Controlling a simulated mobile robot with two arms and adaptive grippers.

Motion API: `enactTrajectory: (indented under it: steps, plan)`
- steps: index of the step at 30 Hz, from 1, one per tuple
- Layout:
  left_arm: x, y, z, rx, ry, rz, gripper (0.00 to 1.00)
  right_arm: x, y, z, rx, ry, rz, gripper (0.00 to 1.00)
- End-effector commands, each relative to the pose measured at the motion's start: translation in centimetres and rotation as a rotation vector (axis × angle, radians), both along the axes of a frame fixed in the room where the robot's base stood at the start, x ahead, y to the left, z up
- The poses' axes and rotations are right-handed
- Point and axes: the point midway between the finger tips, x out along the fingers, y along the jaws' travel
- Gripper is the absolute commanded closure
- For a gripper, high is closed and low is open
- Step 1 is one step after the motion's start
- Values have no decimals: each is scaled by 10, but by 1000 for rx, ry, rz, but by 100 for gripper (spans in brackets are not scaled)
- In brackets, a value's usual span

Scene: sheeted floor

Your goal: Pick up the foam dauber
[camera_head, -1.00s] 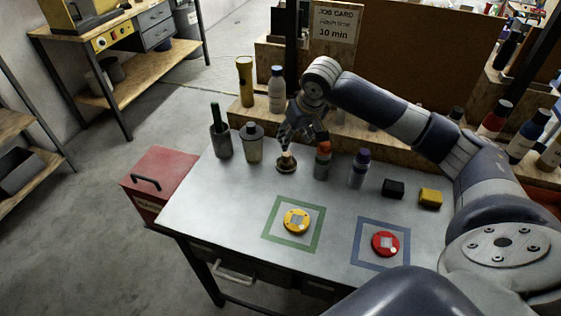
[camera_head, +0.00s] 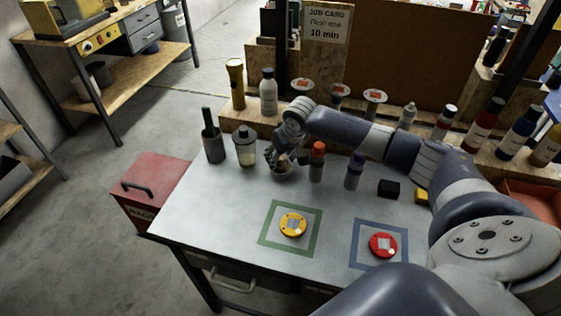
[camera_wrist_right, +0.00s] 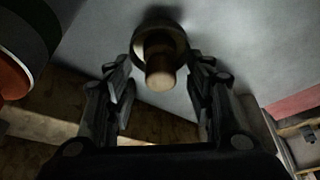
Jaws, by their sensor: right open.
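The foam dauber (camera_wrist_right: 160,66) is a short piece with a wooden handle on a round base, standing on the grey table. In the right wrist view its handle points toward the camera, between the two fingers. In the head view only part of the dauber (camera_head: 282,175) shows, under my right gripper (camera_head: 280,158). The right gripper (camera_wrist_right: 162,88) is open, with a finger on either side of the dauber. I cannot tell whether the fingers touch it. My left gripper is not in view.
A bottle with an orange cap (camera_head: 317,163) stands close right of the right gripper. A lidded jar (camera_head: 245,150) and a dark cup (camera_head: 214,148) stand to its left. A yellow disc (camera_head: 293,225) and a red disc (camera_head: 382,245) lie in front, in taped squares.

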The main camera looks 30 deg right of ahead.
Motion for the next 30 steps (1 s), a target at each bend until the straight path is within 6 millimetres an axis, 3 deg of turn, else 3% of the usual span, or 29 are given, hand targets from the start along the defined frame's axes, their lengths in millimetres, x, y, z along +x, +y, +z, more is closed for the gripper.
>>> enactTrajectory:
  steps: [11, 17, 30]
  plan:
    - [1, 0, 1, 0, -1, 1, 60, 4, 0, -11, 1, -1, 0, 51]
    - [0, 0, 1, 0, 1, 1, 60, 4, 0, -11, 0, -1, 1, 94]
    - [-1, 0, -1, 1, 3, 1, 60, 5, 0, -5, 0, -2, 1, 95]
